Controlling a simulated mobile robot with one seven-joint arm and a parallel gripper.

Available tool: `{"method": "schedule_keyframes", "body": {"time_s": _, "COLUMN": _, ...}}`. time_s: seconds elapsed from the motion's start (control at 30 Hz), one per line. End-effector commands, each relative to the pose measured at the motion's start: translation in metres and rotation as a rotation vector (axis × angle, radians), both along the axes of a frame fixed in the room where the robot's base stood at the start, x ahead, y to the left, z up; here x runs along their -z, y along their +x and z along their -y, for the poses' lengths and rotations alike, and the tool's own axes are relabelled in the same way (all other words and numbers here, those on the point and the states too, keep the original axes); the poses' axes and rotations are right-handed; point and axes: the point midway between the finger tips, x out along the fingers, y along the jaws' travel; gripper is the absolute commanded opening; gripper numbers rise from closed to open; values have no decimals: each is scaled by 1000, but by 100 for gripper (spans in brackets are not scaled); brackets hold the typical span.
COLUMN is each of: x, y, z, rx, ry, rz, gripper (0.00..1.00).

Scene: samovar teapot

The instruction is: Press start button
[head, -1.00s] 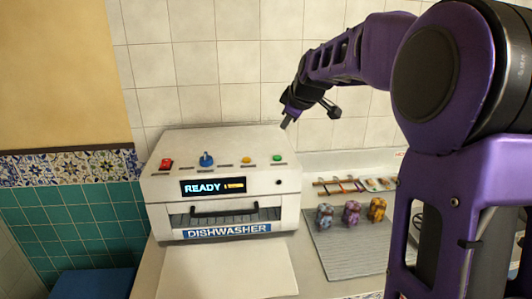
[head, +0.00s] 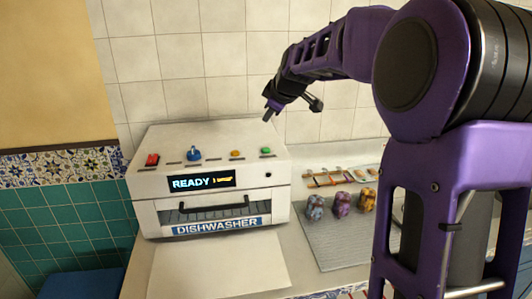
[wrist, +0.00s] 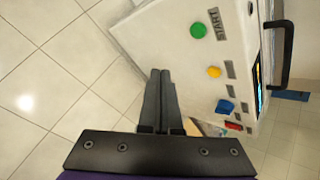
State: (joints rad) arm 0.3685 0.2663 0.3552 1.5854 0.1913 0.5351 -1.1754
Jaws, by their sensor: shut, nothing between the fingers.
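A white dishwasher (head: 215,205) stands on the counter, its front door closed and its display reading READY. A green button (head: 266,151) is at the right end of its top. In the wrist view the green button (wrist: 198,30) has a START label beside it. A yellow button (head: 236,153), a blue knob (head: 193,154) and a red switch (head: 152,159) sit to its left in the head view. My gripper (head: 268,114) is shut and empty, above the green button and apart from it. In the wrist view my gripper's fingertips (wrist: 160,72) lie together beside the panel.
A grey mat (head: 335,243) right of the dishwasher holds several patterned cups (head: 341,205). A rack (head: 335,178) lies behind them. A tiled wall (head: 190,75) stands close behind the dishwasher. A bare white panel (head: 215,268) lies before it.

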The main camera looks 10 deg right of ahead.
Motion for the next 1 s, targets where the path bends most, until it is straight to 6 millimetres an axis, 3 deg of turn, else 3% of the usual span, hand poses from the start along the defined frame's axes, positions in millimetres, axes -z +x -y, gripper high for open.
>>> {"method": "schedule_keyframes", "body": {"time_s": 0.03, "x": 12, "y": 0, "z": 0, "rx": 1, "ry": 0, "rz": -2, "gripper": 0}}
{"method": "schedule_keyframes", "body": {"time_s": 0.4, "x": 63, "y": 0, "z": 0, "rx": 1, "ry": 1, "rz": 0, "gripper": 0}}
{"method": "schedule_keyframes", "body": {"time_s": 1.0, "x": 67, "y": 0, "z": 0, "rx": 0, "ry": 0, "rz": 0, "gripper": 0}}
